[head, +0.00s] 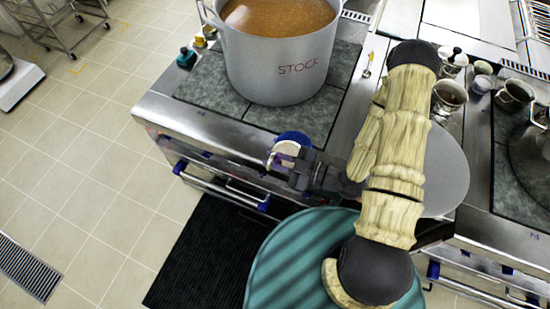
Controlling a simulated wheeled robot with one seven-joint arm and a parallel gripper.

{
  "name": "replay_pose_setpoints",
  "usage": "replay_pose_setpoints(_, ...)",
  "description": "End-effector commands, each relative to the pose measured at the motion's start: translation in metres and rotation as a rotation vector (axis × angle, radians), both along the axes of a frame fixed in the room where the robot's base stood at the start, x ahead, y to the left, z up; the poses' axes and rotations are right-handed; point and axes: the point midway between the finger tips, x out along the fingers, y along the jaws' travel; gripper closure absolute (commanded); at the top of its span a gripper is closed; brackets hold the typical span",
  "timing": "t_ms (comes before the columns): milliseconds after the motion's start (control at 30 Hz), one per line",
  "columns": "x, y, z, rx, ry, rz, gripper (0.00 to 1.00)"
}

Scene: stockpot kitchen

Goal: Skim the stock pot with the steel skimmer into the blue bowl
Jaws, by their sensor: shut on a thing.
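The stock pot (280,69) is a large grey pot marked STOCK, standing on the dark stove top with brown liquid (278,15) inside. My gripper (283,157) is in front of the pot and below it in the picture, over the stove's front edge. It is shut on a small blue-and-white thing (293,137), largely hidden by the jaws. I cannot tell whether this is the blue bowl. I cannot make out the steel skimmer.
A grey round disc (448,172) lies partly hidden behind my arm. Several metal cups (449,96) stand to the right. A small spoon-like thing (367,67) lies right of the pot. Rails (225,190) run along the stove front above a black mat (210,255).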

Motion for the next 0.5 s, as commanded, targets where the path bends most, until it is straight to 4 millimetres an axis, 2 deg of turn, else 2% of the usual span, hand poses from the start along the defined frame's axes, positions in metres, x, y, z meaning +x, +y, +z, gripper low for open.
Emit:
replay_pose_setpoints(433,0.0,0.0,-0.034,0.0,-0.001,-0.001,1.0)
replay_pose_setpoints(500,0.006,-0.002,-0.028,0.008,0.02,-0.002,1.0)
